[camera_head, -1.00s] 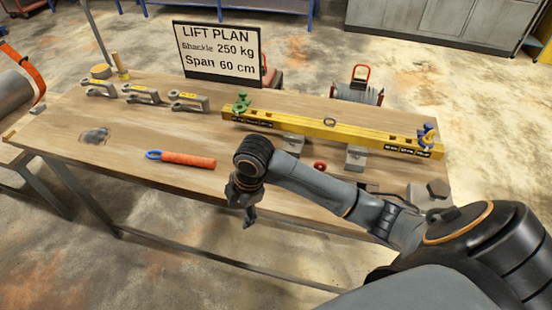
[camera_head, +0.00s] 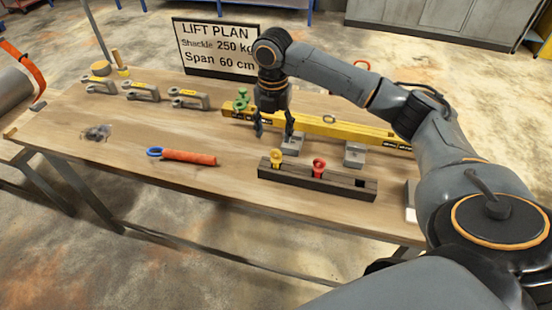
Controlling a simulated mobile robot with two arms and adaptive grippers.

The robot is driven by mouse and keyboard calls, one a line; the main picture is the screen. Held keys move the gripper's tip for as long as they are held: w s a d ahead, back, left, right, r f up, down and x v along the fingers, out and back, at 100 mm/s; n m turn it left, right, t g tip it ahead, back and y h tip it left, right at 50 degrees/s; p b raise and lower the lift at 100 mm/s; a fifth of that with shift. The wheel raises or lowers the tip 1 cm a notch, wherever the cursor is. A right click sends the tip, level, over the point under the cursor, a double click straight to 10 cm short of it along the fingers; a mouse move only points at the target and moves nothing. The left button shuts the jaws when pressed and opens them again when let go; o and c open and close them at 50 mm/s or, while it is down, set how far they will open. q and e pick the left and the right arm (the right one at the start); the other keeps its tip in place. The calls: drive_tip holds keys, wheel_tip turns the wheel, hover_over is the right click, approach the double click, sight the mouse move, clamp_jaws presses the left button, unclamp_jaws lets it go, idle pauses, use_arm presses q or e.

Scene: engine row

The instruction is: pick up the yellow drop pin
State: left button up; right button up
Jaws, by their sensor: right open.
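The yellow drop pin (camera_head: 276,157) stands upright in a dark wooden block (camera_head: 318,184) near the table's front right. Its round yellow head shows above the block; its lower part is hidden in it. A red pin (camera_head: 319,167) stands in the same block to its right, and a square hole is further right. My right gripper (camera_head: 273,135) is open and empty, pointing down, above and slightly behind the yellow pin in the picture. It does not appear to touch the pin. My left gripper is not in view.
A yellow spreader beam (camera_head: 340,127) lies on grey supports behind the block. A green shackle (camera_head: 241,101) is at its left end. An orange-handled tool (camera_head: 188,157) lies left of the block. Several grey shackles (camera_head: 188,99) and a lift plan sign (camera_head: 216,48) stand at the back.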

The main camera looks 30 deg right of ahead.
sight(276, 150)
wheel_tip(276, 150, down, 3)
drive_tip(key=shift+r, duration=0.1)
drive_tip(key=f, duration=0.1)
drive_tip(key=f+p, duration=0.2)
drive_tip(key=f, duration=0.1)
drive_tip(key=shift+s+d, duration=0.2)
drive_tip(key=shift+d, duration=0.15)
drive_tip(key=shift+f, duration=0.65)
clamp_jaws()
